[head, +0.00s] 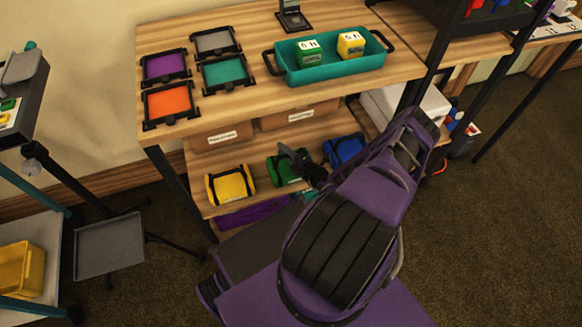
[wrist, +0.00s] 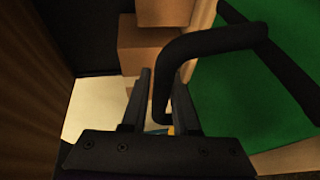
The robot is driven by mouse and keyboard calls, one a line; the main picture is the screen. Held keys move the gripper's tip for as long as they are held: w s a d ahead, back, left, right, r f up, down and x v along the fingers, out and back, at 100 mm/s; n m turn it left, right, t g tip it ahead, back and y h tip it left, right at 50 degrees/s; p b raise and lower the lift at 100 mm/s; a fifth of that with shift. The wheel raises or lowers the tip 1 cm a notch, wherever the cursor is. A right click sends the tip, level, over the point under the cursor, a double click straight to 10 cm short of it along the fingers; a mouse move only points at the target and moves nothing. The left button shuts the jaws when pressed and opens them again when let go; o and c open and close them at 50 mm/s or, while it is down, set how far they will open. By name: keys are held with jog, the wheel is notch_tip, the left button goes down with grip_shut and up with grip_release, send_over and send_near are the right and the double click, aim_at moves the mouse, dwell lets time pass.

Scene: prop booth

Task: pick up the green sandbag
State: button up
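The green sandbag (head: 278,171) lies on the lower wooden shelf, between a yellow sandbag and a blue one. My gripper (head: 291,153) is over its right side and hides part of it. In the wrist view the sandbag's green cloth (wrist: 225,100) fills the right side, with a black strap across it. Its black handle (wrist: 215,42) arches left, and its lower end shows between the two fingers of my gripper (wrist: 163,75). The fingers are apart, with a gap on either side of the handle; I cannot tell whether either touches it.
The yellow sandbag (head: 231,185) is to the left and the blue sandbag (head: 345,150) to the right. A purple item (head: 252,212) lies below the shelf. A black post (head: 172,183) stands at the left.

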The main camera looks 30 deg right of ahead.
grip_shut()
dwell(0.9)
jog(key=shift+r, duration=0.15)
